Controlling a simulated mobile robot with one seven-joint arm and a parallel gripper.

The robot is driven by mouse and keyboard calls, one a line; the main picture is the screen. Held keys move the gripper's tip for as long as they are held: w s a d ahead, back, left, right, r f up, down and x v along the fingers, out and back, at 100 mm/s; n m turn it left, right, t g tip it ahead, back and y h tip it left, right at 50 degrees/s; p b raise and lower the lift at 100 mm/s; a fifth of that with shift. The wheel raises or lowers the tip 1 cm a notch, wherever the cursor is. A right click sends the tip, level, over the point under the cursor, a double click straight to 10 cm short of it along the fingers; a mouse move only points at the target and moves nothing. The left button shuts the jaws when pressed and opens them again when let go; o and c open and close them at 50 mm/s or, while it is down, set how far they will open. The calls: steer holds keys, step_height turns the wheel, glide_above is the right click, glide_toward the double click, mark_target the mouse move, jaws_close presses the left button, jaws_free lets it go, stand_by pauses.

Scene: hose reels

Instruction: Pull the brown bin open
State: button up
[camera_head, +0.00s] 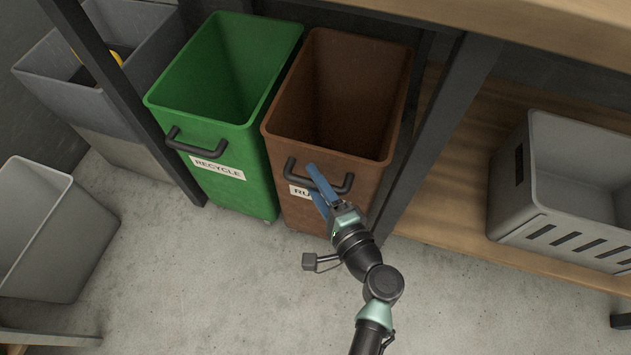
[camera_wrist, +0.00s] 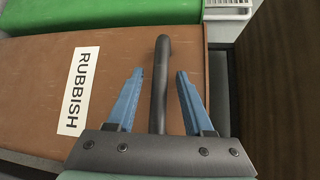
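The brown bin (camera_head: 310,150) stands under the bench, beside the green bin, and its inside looks empty. Its front bears a dark bar handle (camera_head: 346,184) and a white label, partly hidden by my gripper in the head view. The label (camera_wrist: 79,90) reads RUBBISH in the wrist view. My gripper (camera_head: 312,179) is at the bin's front, at the handle. In the wrist view my gripper (camera_wrist: 160,74) is open, with one blue finger on each side of the handle (camera_wrist: 160,95). Gaps show between the handle and both fingers.
The green RECYCLE bin (camera_head: 222,135) is close on the left. A dark bench leg (camera_head: 432,140) stands close on the right. A grey crate (camera_head: 560,235) sits on the wooden shelf further right. Grey bins stand at the left. The concrete floor in front is clear.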

jaws_close()
stand_by(1.3)
